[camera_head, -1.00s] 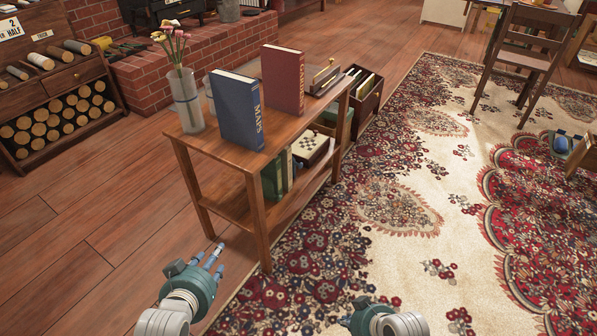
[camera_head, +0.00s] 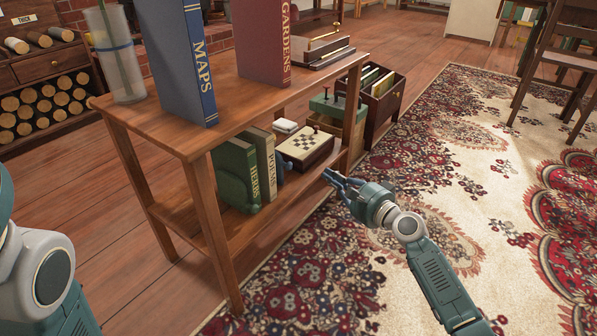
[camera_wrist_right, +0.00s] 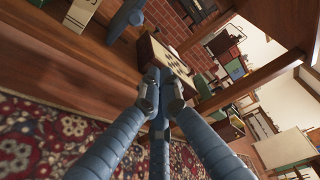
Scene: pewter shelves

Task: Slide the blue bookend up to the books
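The blue bookend (camera_head: 279,168) stands on the lower shelf, right of the books, mostly hidden by them in the head view. In the right wrist view the bookend (camera_wrist_right: 125,20) shows at the top, with a gap between it and the cream-edged book (camera_wrist_right: 80,12). The green HERBS book (camera_head: 236,172) and the POEMS book (camera_head: 265,155) stand upright together. My right gripper (camera_head: 332,178) is at the shelf's front edge, right of the bookend and apart from it. Its fingertips (camera_wrist_right: 162,84) are together and empty. My left gripper is out of view.
A chessboard box (camera_head: 305,148) lies on the lower shelf right of the bookend. A shelf leg (camera_head: 353,112) stands behind my right gripper. The MAPS (camera_head: 180,60) and GARDENS (camera_head: 262,45) books and a glass vase (camera_head: 117,60) stand on top. Rug lies in front.

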